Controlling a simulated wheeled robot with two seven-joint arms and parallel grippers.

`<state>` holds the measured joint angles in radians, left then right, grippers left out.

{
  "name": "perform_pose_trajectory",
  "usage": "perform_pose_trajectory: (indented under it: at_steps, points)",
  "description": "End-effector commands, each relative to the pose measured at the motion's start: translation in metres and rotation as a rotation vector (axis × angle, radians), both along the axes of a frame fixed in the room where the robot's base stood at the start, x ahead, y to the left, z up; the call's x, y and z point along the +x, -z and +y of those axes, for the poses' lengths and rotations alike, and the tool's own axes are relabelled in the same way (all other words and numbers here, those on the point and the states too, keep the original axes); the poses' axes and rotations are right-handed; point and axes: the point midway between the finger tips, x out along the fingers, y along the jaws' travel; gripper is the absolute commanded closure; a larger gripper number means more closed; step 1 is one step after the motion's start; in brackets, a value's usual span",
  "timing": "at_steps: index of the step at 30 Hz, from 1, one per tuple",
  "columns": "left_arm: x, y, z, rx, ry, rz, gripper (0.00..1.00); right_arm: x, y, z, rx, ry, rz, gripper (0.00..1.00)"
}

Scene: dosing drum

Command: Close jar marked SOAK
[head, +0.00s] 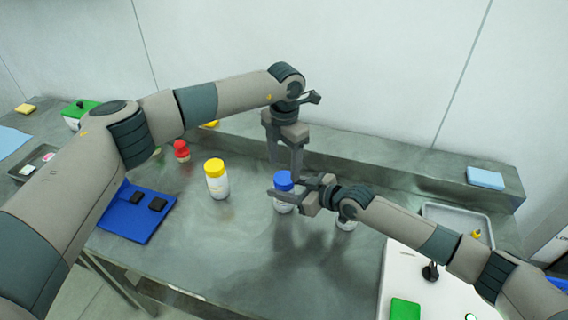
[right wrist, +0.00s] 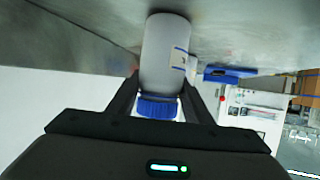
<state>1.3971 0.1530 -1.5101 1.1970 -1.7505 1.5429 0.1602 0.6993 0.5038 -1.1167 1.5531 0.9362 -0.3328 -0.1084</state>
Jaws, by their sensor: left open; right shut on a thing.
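A white jar with a blue lid (head: 284,181) stands on the grey bench near the middle of the head view. My right gripper (head: 287,194) is shut on this jar from the right. In the right wrist view the white jar body (right wrist: 165,52) shows inverted between the fingers, with its ribbed blue lid (right wrist: 157,107) on the mouth. Its label is too small to read, and I cannot tell how tight the lid is. My left gripper (head: 286,163) points down, open, with its fingers just above or around the blue lid; the exact contact is unclear.
A yellow-lidded white jar (head: 217,180) stands to the left, with a red-topped item (head: 181,150) behind it. Another pale jar (head: 346,223) is partly hidden by my right arm.

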Motion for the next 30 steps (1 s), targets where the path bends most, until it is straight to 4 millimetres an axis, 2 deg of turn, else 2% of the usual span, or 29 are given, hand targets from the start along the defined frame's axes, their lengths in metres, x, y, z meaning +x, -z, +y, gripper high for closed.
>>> perform_pose_trajectory:
  at_steps: [8, 14, 30]
  points:
    - [0.000, -0.001, 0.000, 0.000, -0.050, 0.000, 0.40, 0.000, -0.001, 0.000, 0.001, 0.000, -0.001, 1.00]
    - [0.000, -0.005, -0.001, 0.000, -0.214, -0.001, 0.40, 0.000, 0.000, 0.000, 0.001, 0.000, -0.001, 1.00]
    - [-0.001, -0.023, -0.001, -0.004, -1.006, -0.007, 0.40, 0.000, 0.000, 0.000, 0.001, 0.000, -0.001, 1.00]
